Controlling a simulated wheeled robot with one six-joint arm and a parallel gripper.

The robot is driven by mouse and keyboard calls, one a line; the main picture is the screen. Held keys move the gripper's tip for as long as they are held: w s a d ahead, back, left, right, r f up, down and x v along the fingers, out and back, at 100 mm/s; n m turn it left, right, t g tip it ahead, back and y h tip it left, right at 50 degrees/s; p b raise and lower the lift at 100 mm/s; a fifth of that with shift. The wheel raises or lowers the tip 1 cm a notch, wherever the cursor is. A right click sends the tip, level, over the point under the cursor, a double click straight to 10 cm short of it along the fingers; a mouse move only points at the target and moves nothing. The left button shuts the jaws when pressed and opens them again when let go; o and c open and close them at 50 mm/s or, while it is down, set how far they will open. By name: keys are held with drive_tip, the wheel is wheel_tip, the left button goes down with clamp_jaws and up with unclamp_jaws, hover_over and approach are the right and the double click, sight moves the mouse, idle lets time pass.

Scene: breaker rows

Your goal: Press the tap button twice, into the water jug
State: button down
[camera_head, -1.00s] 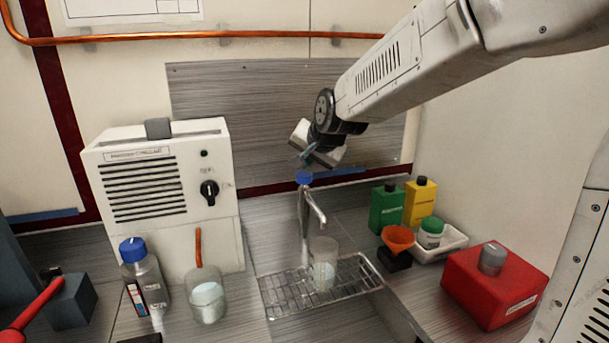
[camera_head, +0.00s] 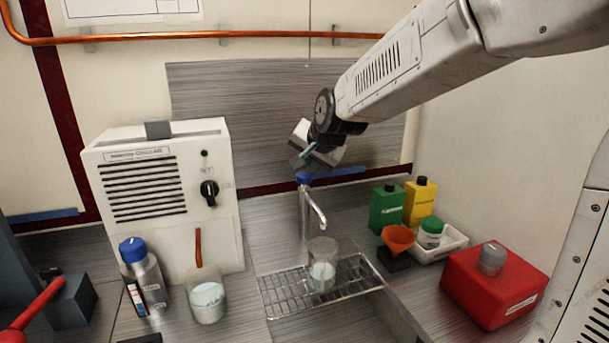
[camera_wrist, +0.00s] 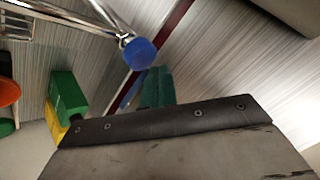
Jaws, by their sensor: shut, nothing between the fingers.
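The tap (camera_head: 313,208) is a slim metal spout with a blue button (camera_head: 304,177) on its top. The button also shows in the wrist view (camera_wrist: 139,54). The water jug (camera_head: 322,265), a clear vessel with pale contents low inside, stands upright on the wire rack under the spout. My gripper (camera_head: 303,159) is shut and empty, just above the blue button. In the wrist view its teal fingers (camera_wrist: 158,88) are beside the button, with a small gap visible. Contact cannot be confirmed from the head view.
A wire drip rack (camera_head: 275,297) lies under the jug. A white chiller box (camera_head: 160,185), blue-capped bottle (camera_head: 147,280) and glass beaker (camera_head: 207,298) stand left. Green (camera_head: 387,210) and yellow (camera_head: 421,203) bottles, an orange funnel (camera_head: 397,238) and a red box (camera_head: 495,285) stand right.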

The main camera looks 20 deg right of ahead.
sight(306, 176)
drive_tip(key=shift+f, duration=0.15)
drive_tip(key=shift+f, duration=0.3)
drive_tip(key=shift+f, duration=0.95)
idle(1.1)
drive_tip(key=shift+r, duration=1.35)
drive_tip(key=shift+r, duration=0.1)
drive_tip(key=shift+r, duration=2.45)
